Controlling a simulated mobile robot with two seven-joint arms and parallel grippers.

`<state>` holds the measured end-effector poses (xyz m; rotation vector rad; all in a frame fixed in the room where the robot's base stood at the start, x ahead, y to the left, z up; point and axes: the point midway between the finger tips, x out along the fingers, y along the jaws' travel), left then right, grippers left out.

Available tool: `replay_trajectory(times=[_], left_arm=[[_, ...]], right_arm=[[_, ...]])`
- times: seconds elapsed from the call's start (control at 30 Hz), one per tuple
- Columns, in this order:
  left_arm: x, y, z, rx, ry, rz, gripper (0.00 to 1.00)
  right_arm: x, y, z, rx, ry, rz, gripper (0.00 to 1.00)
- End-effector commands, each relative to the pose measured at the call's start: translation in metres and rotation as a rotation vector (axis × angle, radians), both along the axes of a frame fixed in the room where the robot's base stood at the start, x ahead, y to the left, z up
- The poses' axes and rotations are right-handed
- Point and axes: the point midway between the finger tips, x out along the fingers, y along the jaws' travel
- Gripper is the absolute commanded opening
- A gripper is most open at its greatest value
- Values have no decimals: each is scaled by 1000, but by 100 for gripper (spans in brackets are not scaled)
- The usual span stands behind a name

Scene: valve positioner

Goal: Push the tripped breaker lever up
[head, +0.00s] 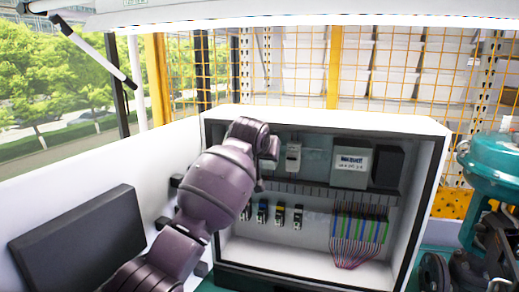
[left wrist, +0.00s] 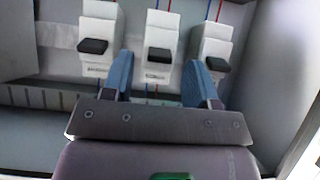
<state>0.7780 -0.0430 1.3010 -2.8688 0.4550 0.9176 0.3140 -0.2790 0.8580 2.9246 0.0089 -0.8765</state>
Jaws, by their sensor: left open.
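Three white breakers with black levers stand in a row in the left wrist view: the left breaker (left wrist: 100,30), the middle breaker (left wrist: 160,30) and the right breaker (left wrist: 213,45). Their levers, left (left wrist: 92,46), middle (left wrist: 158,54) and right (left wrist: 215,65), sit at similar heights on their bodies; I cannot tell which one is tripped. My left gripper (left wrist: 160,60) is open, its blue fingers on either side of the middle breaker's lower part. Contact is not clear. In the head view one breaker (head: 293,158) shows; my left arm hides the others and the fingertips. My right gripper is not in view.
The white cabinet (head: 425,125) encloses the breakers; its side wall is close on the right in the wrist view. A slotted duct (head: 320,192) runs below them. A labelled grey box (head: 352,166), small switches (head: 279,214) and coloured wires (head: 357,240) are also inside. A teal valve actuator (head: 490,165) stands right.

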Motion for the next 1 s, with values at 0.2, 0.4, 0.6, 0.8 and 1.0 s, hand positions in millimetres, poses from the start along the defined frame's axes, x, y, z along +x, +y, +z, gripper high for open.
replay_trajectory(times=[0.2,0.4,0.6,0.8,1.0], left_arm=[[-25,9,18,-1,-3,0,53],[-49,16,35,-1,-2,0,53],[-65,21,48,-2,-1,0,53],[-70,23,52,-1,0,1,53],[-71,23,52,0,0,0,53]], right_arm=[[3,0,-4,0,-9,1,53],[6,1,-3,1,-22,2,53],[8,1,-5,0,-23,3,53],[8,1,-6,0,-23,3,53],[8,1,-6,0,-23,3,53]])
